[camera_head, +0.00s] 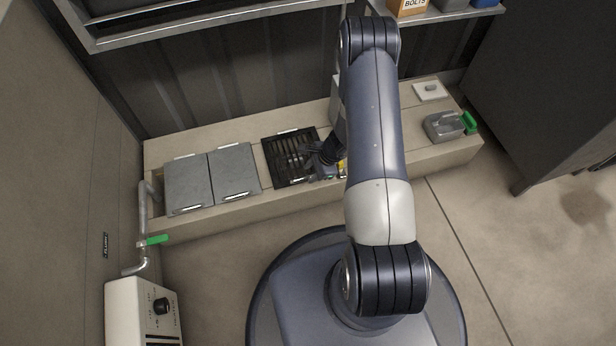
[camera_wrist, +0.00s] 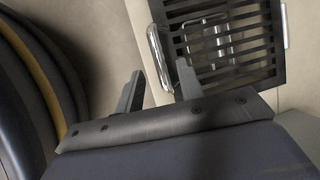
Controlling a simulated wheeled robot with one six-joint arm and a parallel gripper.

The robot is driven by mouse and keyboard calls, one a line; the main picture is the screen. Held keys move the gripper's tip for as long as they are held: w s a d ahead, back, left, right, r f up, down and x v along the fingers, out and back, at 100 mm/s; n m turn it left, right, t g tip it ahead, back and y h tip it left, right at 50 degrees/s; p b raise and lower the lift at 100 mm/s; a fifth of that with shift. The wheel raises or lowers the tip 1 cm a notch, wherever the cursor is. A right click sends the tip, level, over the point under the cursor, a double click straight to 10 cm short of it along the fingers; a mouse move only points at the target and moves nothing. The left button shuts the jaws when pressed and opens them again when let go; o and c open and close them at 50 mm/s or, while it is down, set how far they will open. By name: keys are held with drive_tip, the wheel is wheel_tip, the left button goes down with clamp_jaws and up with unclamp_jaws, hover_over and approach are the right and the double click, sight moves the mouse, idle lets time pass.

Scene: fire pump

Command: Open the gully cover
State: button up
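The gully cover (camera_head: 276,164) is a dark square slatted grate set in the beige ledge, to the right of two grey lids. In the wrist view the cover (camera_wrist: 252,48) fills the upper right, with a bright metal bar handle (camera_wrist: 155,50) along its near edge. My gripper (camera_head: 309,156) is over the cover's right part, and my arm hides some of that area. In the wrist view my gripper (camera_wrist: 161,67) is open, with a clear gap between its fingers. The fingertips are close to the handle's lower end; I cannot tell whether they touch it. Nothing is held.
Two grey lids (camera_head: 188,184) lie shut on the ledge's left. A pipe with a green valve lever (camera_head: 157,240) and a white control box (camera_head: 143,310) stand at the left. A grey container (camera_head: 442,126) with a green handle is at the right end. A shelf (camera_head: 190,20) overhangs behind.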

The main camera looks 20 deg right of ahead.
drive_tip(key=shift+b+x, duration=0.3)
drive_tip(key=shift+x, duration=1.1)
drive_tip(key=shift+c, duration=0.3)
clamp_jaws()
